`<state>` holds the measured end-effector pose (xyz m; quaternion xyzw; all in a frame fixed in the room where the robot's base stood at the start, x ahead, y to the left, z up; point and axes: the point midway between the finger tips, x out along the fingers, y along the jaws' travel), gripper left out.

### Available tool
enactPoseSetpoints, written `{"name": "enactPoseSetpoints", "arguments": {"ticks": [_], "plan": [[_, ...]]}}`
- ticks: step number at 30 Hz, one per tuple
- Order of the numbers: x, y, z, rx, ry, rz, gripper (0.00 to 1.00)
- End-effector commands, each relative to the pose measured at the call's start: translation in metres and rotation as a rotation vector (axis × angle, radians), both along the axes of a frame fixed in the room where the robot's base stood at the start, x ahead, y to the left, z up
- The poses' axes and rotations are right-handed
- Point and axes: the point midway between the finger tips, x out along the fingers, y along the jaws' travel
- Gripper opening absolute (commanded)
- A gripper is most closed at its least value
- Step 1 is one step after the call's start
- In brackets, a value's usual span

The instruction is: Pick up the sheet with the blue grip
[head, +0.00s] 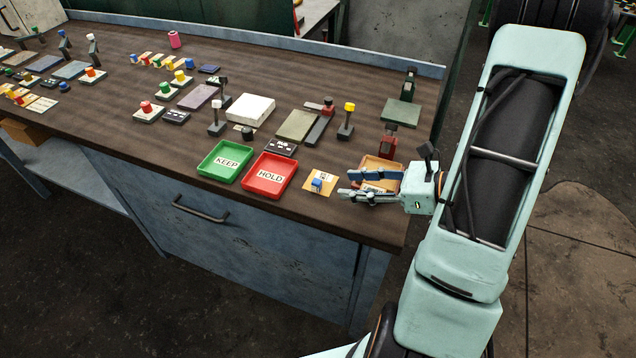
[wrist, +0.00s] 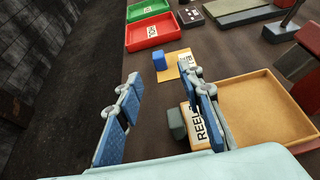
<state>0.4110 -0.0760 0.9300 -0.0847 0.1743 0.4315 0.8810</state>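The sheet (head: 313,188) is a small tan square with a blue grip (head: 317,183) on it and a white printed label. It lies on the bench to the right of the red HOLD tray (head: 270,174). In the wrist view the sheet (wrist: 173,72) and its blue grip (wrist: 159,61) lie beyond my fingertips. My gripper (head: 348,184) is open and empty, to the right of the sheet in the head view.
The green KEEP tray (head: 224,161) is left of the HOLD tray. Several blocks and upright posts crowd the bench behind. The bench's front edge (head: 300,224) is close.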

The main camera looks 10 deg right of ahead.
Motion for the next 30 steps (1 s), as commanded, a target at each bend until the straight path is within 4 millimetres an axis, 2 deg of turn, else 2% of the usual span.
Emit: {"name": "enactPoseSetpoints", "arguments": {"ticks": [3,10,18,27,30], "plan": [[0.010,0.014,-0.007,0.001,0.001,0.003,0.35],[0.020,0.028,-0.012,-0.001,0.001,0.003,0.35],[0.042,0.057,-0.024,-0.001,0.002,0.003,0.35],[0.046,0.061,-0.027,-0.002,0.000,0.000,0.35],[0.046,0.061,-0.027,-0.002,0.000,0.000,0.26]]}}
